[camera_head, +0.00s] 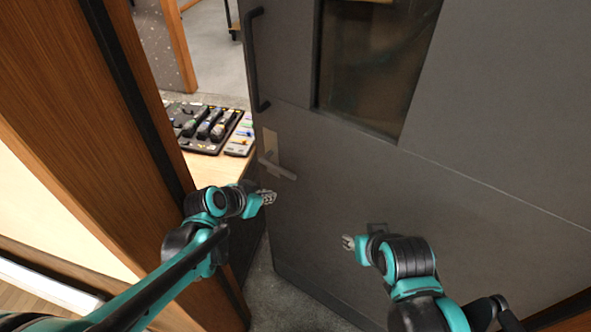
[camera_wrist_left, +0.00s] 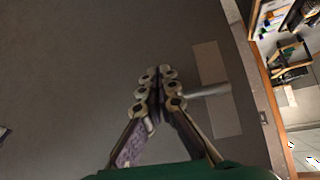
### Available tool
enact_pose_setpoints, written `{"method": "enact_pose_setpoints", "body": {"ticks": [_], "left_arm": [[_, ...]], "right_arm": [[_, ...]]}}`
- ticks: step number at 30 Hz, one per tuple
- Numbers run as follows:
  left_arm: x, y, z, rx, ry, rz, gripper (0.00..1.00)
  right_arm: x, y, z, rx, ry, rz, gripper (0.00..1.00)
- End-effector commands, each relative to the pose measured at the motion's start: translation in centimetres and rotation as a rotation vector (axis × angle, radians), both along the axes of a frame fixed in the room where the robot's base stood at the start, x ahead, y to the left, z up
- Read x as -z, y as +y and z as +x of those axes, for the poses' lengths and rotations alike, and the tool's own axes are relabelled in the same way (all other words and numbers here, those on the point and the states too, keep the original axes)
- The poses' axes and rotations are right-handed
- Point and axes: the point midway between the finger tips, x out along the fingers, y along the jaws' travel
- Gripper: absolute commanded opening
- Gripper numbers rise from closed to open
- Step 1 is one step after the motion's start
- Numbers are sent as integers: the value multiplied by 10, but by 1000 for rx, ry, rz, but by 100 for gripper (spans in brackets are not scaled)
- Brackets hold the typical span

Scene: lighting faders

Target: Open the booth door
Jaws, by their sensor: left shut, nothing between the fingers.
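The dark grey booth door (camera_head: 480,150) stands ajar, with a gap along its left edge. Its lever handle (camera_head: 278,169) sits on a light plate near that edge. My left gripper (camera_head: 268,197) is shut and empty, just below the lever in the head view. In the left wrist view the closed fingers (camera_wrist_left: 158,92) are in front of the door face (camera_wrist_left: 75,70), close to the lever (camera_wrist_left: 208,91) and its plate (camera_wrist_left: 217,115). I cannot tell whether they touch it. My right gripper (camera_head: 348,242) is in front of the lower door; its fingers are too small to judge.
A long black pull bar (camera_head: 251,60) and a dark window (camera_head: 375,60) are higher on the door. A wooden frame (camera_head: 90,110) stands at left. Through the gap, a table (camera_head: 215,168) carries a black fader console (camera_head: 205,128).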

Motion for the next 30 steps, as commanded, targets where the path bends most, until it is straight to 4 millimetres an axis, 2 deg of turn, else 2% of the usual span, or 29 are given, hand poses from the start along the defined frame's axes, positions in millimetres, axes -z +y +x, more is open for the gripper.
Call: {"method": "enact_pose_setpoints", "body": {"ticks": [2,5,19,24,30], "left_arm": [[-3,-3,-3,0,1,-25,0],[3,-8,1,2,2,-32,0],[67,-51,55,2,2,-30,0],[64,-67,75,1,2,-29,0],[63,-75,85,1,2,-29,0]], "right_arm": [[0,0,0,0,0,0,40],[4,0,0,0,0,0,40],[39,0,0,0,0,0,40],[43,0,0,0,0,0,40],[45,0,0,0,0,0,40]]}}
